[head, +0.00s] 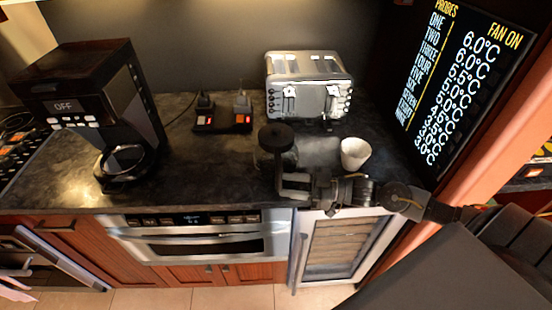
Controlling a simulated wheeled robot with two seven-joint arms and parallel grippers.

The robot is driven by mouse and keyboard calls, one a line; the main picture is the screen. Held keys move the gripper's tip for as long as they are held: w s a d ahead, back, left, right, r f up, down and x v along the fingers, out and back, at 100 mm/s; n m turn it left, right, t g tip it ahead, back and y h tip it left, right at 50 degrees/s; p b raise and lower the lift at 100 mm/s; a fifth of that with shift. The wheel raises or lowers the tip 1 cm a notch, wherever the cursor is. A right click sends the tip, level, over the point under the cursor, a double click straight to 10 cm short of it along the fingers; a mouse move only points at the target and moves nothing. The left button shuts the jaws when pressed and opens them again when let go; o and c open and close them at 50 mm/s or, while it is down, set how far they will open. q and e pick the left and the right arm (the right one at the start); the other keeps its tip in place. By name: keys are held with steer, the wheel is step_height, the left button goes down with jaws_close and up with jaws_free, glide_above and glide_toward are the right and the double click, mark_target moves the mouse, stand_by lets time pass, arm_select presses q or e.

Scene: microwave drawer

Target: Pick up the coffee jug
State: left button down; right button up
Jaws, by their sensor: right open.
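The coffee jug appears to stand on the dark counter in the middle of the head view, with its round black lid (276,137) on top. Its glass body is dark and hard to make out against the counter. My right gripper (288,185) reaches in from the right, close to the jug's near side and below the lid. Its jaws are open. Whether a jug handle lies between the fingers, or whether they touch the jug, I cannot tell. My left gripper is not in view.
A black coffee maker (85,85) stands at the left. A steel toaster (308,85) is at the back, with a small red-lit device (222,122) to its left. A white cup (355,154) and a grey object (318,152) are right of the jug. Counter space left of the jug is clear.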

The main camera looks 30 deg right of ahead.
steer(key=shift+a, duration=0.15)
steer(key=shift+w+a+r, duration=0.1)
steer(key=shift+a+r, duration=0.1)
steer(key=shift+a, duration=0.05)
steer(key=p+x, duration=0.2)
steer(key=x, duration=0.1)
steer(key=shift+a+r, duration=0.1)
steer(key=shift+a, duration=0.3)
steer(key=shift+w+a+p, duration=0.3)
steer(key=shift+w+a, duration=0.05)
steer(key=shift+a, duration=0.05)
steer(key=shift+c, duration=0.8)
steer(key=c, duration=0.7)
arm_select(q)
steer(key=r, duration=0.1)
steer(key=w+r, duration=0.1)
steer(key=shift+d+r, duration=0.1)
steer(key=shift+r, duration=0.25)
arm_select(e)
jaws_close()
